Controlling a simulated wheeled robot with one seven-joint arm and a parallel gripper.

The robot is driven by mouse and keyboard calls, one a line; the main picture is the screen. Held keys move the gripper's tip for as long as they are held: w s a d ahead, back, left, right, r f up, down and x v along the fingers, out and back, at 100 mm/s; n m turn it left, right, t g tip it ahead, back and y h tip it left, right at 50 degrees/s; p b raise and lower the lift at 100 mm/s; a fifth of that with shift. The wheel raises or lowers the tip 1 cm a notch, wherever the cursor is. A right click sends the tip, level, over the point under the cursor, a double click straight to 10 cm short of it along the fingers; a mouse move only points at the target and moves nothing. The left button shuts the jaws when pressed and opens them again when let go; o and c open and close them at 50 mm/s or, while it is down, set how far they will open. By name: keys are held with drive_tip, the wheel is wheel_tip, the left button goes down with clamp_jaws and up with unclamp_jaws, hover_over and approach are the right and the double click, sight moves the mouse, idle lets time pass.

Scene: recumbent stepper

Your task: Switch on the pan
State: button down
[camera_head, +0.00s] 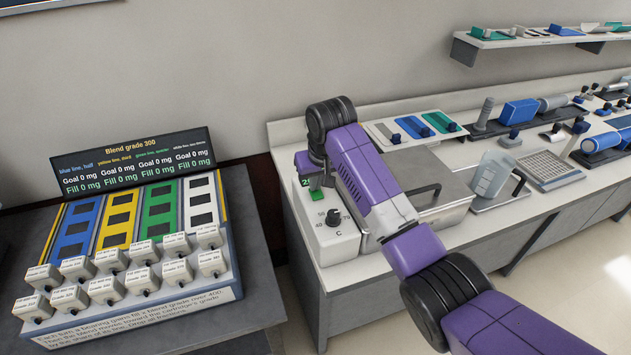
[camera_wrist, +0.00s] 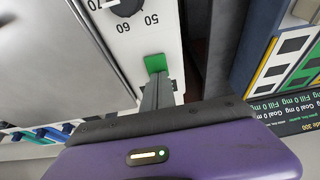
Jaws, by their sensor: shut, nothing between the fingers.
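The pan (camera_head: 440,180) is a metal box with a closed lid and a handle, on the counter. Its white control panel (camera_head: 330,240) has a black dial (camera_head: 334,217) with temperature marks; the dial (camera_wrist: 127,5) also shows at the top of the wrist view. A green switch (camera_wrist: 155,63) sits on the panel; in the head view it (camera_head: 317,195) shows just below my gripper (camera_head: 317,180). In the wrist view my gripper (camera_wrist: 157,80) is shut and empty, its tips at the switch's edge. The tips overlap the switch; I cannot tell whether they press it.
A green-digit readout (camera_head: 306,182) is partly covered by my gripper. A blend station with several white dispensers (camera_head: 120,270) stands at the left across a gap. A clear jug (camera_head: 490,175) stands right of the pan. A wall shelf (camera_head: 540,38) is at the upper right.

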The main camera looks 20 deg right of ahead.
sight(318, 198)
drive_tip(key=shift+w+f, duration=0.15)
drive_tip(key=shift+f, duration=0.05)
idle(0.3)
drive_tip(key=shift+s+p, duration=0.85)
drive_tip(key=shift+p, duration=0.3)
drive_tip(key=shift+r, duration=0.1)
drive_tip(key=shift+r+p, duration=0.4)
drive_tip(key=shift+r, duration=0.05)
drive_tip(key=p+v, duration=0.3)
drive_tip(key=shift+w+r, duration=0.25)
drive_tip(key=shift+r, duration=0.05)
drive_tip(key=b+v, duration=0.2)
drive_tip(key=v, duration=0.7)
drive_tip(key=shift+s+r, duration=0.2)
drive_tip(key=shift+r, duration=0.05)
